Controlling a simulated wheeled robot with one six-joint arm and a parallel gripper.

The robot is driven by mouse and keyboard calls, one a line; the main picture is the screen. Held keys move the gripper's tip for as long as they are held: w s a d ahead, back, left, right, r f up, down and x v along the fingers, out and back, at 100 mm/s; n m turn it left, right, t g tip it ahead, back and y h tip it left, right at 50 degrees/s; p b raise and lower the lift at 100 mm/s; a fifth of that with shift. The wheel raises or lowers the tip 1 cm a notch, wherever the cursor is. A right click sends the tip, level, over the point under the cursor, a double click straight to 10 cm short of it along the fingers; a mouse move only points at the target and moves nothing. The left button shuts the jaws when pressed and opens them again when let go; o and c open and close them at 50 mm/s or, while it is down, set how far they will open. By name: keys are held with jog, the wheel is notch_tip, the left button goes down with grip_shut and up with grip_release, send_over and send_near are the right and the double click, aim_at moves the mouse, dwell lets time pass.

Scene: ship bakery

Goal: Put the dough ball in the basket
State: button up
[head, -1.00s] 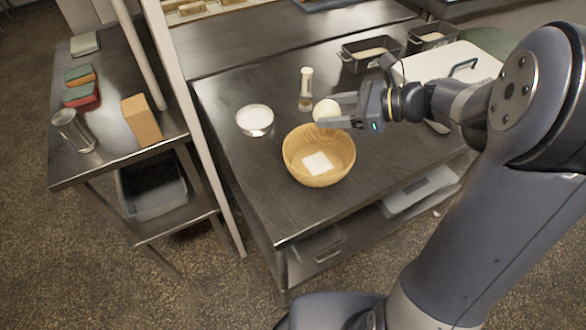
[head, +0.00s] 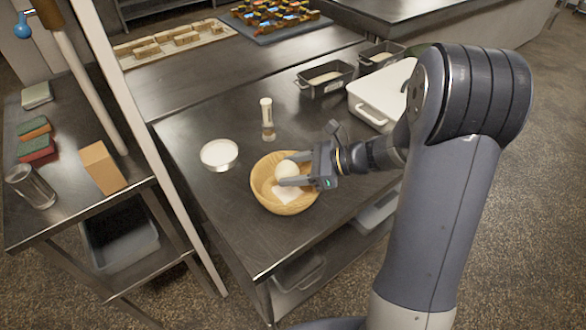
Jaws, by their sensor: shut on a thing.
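The dough ball (head: 287,169) is a pale round ball between the fingers of my gripper (head: 291,171). My gripper is shut on it and comes in from the right. The basket (head: 268,199) is a round, tan wooden-looking bowl on the metal table, with a white square (head: 284,193) in its bottom. In the head view the ball and fingertips overlap the inside of the basket. I cannot tell whether the ball touches the basket or hangs above its bottom.
A bowl of white contents (head: 219,154) stands left of the basket, and a clear shaker (head: 267,118) behind it. Dark loaf tins (head: 326,82) and a white lidded box (head: 378,98) stand at the back right. A white post (head: 150,150) rises at the table's left edge.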

jog(key=shift+f+b, duration=0.4)
jog(key=shift+f, duration=0.1)
jog(key=shift+f, duration=0.1)
jog(key=o, duration=1)
jog(key=shift+r, duration=0.2)
jog(key=v, duration=1.2)
jog(key=shift+r, duration=0.45)
